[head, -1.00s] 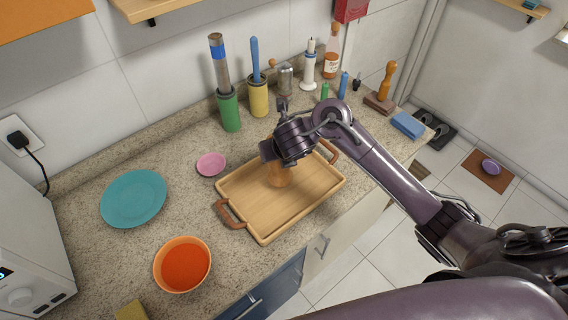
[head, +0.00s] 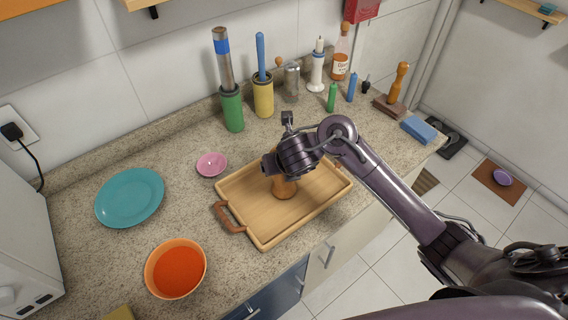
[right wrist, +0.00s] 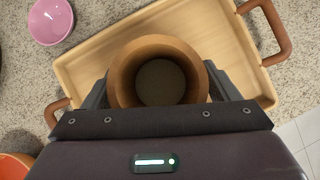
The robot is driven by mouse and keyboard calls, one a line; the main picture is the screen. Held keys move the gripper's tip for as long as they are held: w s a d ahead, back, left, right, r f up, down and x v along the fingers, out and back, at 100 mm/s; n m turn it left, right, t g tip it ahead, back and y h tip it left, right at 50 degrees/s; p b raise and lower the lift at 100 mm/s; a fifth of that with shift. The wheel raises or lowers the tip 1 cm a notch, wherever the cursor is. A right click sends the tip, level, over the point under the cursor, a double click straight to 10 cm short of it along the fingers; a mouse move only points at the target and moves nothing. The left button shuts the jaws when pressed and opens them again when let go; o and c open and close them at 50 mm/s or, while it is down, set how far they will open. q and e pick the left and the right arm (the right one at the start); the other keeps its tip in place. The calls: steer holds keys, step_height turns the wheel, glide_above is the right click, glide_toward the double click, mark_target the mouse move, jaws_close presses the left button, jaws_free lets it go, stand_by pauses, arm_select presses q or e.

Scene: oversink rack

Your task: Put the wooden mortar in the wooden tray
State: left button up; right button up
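The wooden mortar (head: 284,188) is a brown cup, upright over the middle of the wooden tray (head: 262,236). In the right wrist view I look down into the mortar's round opening (right wrist: 160,82). My right gripper (head: 283,172) has a finger on each side of the mortar and appears shut on it. The mortar's base looks at or very near the tray floor; contact is hard to tell. The tray (right wrist: 88,62) is light wood with brown handles, and its far right part is behind my right arm. My left gripper is not in view.
A pink bowl (head: 211,164), a teal plate (head: 130,197) and an orange bowl (head: 176,268) stand left of the tray. Green (head: 231,108) and yellow (head: 263,97) holders and bottles line the wall. A blue sponge (head: 418,129) lies right. The counter's front edge is close to the tray.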

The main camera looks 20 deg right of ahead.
steer(key=shift+o, duration=0.4)
steer(key=shift+s+r+p, duration=0.1)
steer(key=shift+r+p, duration=0.3)
steer(key=shift+r, duration=0.05)
steer(key=p+v, duration=0.9)
steer(key=v, duration=0.2)
steer(key=shift+s+r+p, duration=0.15)
steer(key=shift+r+p, duration=0.1)
steer(key=shift+p, duration=0.05)
steer(key=shift+f, duration=0.1)
